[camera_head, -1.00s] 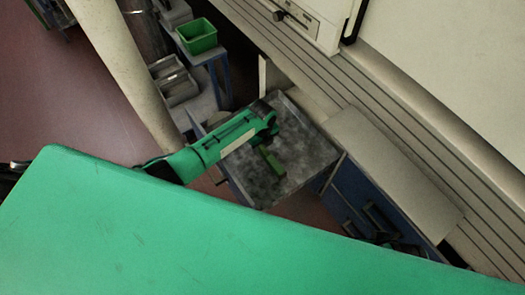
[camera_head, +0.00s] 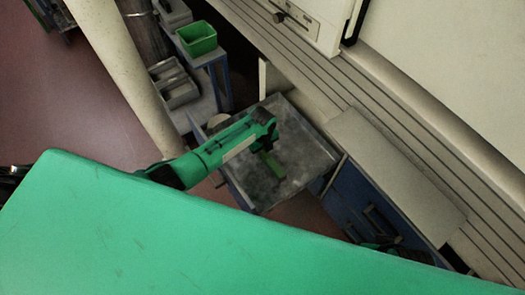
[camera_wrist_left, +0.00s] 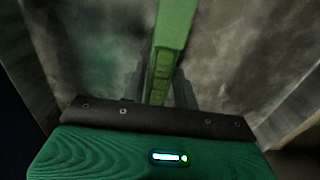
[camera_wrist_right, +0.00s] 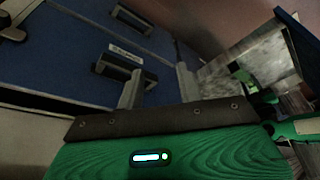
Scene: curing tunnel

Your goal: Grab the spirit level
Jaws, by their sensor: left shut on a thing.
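The spirit level is a green bar (camera_head: 271,165) above or on the grey, stained tray-like table top; I cannot tell whether it touches the surface. It also shows in the left wrist view (camera_wrist_left: 174,40), running away from me between the fingers. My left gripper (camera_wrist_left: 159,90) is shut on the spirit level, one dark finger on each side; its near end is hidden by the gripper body. In the head view my left gripper (camera_head: 267,148) points down over the level. My right gripper (camera_wrist_right: 158,88) is open and empty, in front of blue drawers.
The table top (camera_head: 310,158) has a raised rim and is otherwise bare. A blue drawer cabinet (camera_head: 355,200) stands to its right. A green bin (camera_head: 197,38) sits on a stand behind left. A pale post (camera_head: 125,75) rises at left. A large green surface fills the foreground.

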